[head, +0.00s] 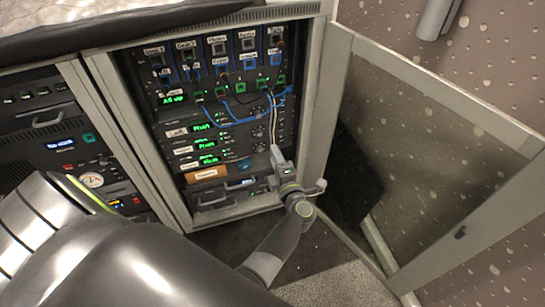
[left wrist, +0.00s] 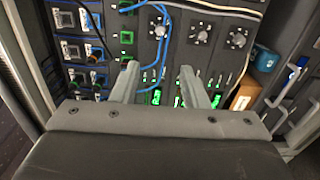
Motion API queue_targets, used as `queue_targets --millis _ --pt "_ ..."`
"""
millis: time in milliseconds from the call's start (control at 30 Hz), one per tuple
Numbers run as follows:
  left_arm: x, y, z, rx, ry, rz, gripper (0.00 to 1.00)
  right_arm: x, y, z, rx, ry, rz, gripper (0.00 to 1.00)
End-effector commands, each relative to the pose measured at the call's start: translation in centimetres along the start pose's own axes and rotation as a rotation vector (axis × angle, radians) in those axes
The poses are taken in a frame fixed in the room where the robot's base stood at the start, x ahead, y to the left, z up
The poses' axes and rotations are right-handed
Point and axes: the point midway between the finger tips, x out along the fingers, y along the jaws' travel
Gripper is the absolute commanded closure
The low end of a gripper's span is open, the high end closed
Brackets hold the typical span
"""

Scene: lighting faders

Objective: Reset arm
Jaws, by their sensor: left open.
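My left gripper (head: 273,167) is in front of the lower right part of an open equipment rack (head: 316,75). Its two fingers are apart with nothing between them in the left wrist view (left wrist: 157,82). Behind the fingers there, the rack panel shows round dials (left wrist: 198,32), green lit displays and blue cables (left wrist: 158,45). I cannot tell from the pictures whether the fingertips touch the panel. My left arm (head: 272,255) reaches in from the lower left. My right gripper is in neither view.
The rack's glazed door (head: 440,140) stands open to the right. Blue patch cables (head: 240,122) hang across the panel's upper middle. A second rack (head: 60,125) with a gauge stands at left. An orange-brown label block (head: 207,173) sits low on the panel. Floor shows below the rack.

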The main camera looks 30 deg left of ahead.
Motion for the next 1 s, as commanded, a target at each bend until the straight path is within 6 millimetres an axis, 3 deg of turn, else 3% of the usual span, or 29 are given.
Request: queue_targets --millis 700,867,1000 --pt "-0.1 -0.4 0.1 0.049 -0.054 0.012 0.59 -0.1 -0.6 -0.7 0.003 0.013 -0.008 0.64" --pt "-1.1 -2.8 0.7 0.252 -0.272 0.041 0.59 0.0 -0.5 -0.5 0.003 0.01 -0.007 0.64" --pt "-3.5 -7.1 0.7 0.516 -0.535 0.035 0.59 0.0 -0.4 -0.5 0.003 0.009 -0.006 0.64"
